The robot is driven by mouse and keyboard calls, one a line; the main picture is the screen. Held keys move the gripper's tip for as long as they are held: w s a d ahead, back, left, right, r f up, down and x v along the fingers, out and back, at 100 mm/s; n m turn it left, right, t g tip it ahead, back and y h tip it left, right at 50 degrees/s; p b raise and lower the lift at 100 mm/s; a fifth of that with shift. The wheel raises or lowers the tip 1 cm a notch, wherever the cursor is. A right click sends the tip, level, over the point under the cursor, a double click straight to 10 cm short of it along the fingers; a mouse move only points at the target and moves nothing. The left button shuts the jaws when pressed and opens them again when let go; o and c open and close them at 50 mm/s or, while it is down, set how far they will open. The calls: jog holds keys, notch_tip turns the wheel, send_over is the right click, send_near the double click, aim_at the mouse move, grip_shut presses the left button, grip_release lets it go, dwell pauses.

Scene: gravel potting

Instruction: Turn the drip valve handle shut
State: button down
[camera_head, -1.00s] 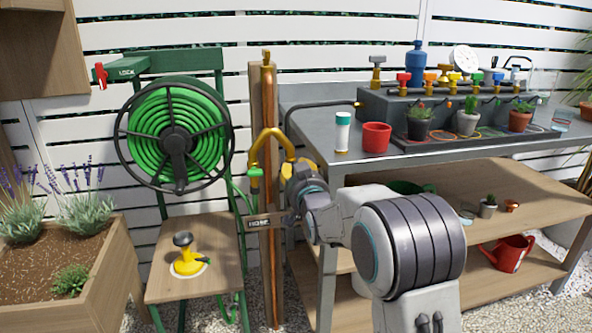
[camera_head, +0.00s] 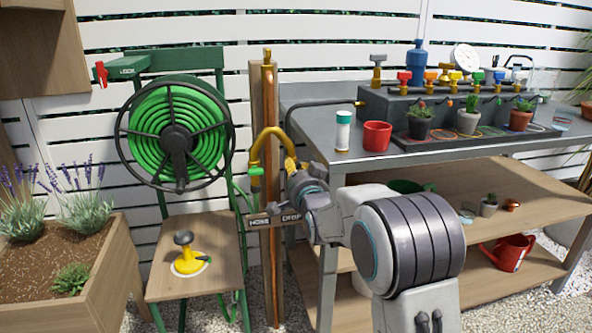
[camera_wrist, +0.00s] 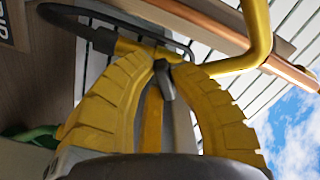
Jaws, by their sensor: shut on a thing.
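The yellow arched pipe (camera_head: 270,131) stands on the post, with a green fitting (camera_head: 255,171) under its left end. My gripper (camera_head: 292,165) is at the right leg of the arch, above the DRIP sign (camera_head: 291,217). In the wrist view, my gripper's two ridged yellow fingers (camera_wrist: 168,62) are closed in around a small grey piece, the drip valve handle (camera_wrist: 164,82). The yellow pipe (camera_wrist: 258,35) rises just right of the fingertips. The valve body is mostly hidden by my fingers and wrist, so the handle's exact angle is unclear.
A HOSE sign (camera_head: 258,222) sits left of the DRIP sign. The green hose reel (camera_head: 176,138) stands left of the post.

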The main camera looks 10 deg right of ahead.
jog(key=shift+r, duration=0.1)
dwell(0.3)
jog(key=c, duration=1.1)
grip_release()
jog(key=s, duration=1.2)
jog(key=shift+o, duration=0.3)
jog(key=shift+a, duration=0.1)
